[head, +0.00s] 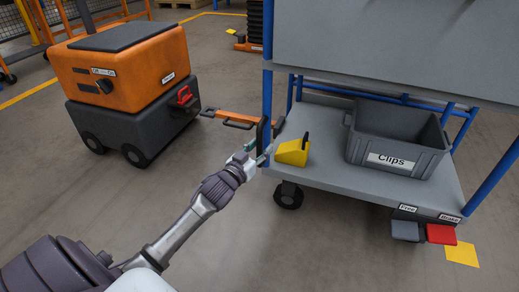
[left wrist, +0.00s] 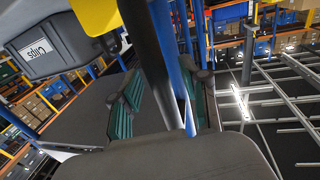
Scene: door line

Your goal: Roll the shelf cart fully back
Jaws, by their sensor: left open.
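The shelf cart (head: 335,168) is a grey and blue trolley at the right, with blue posts and caster wheels. A black upright handle (head: 263,135) is on its left post. My left gripper (head: 259,157) is open at this handle. In the left wrist view a dark upright bar (left wrist: 150,60) and a blue post stand between the spread fingers (left wrist: 165,110); contact cannot be told. At the cart's lower front edge are a grey pedal (head: 405,230) under a "Free" label and a red pedal (head: 440,234) under a "Brake" label. My right gripper is out of view.
A grey "Clips" bin (head: 397,139) and a yellow scoop-like block (head: 292,152) are on the lower shelf. An orange and black wheeled tug (head: 130,80) stands left, with an orange bar (head: 240,116) between it and the cart. A yellow square (head: 461,254) marks the floor.

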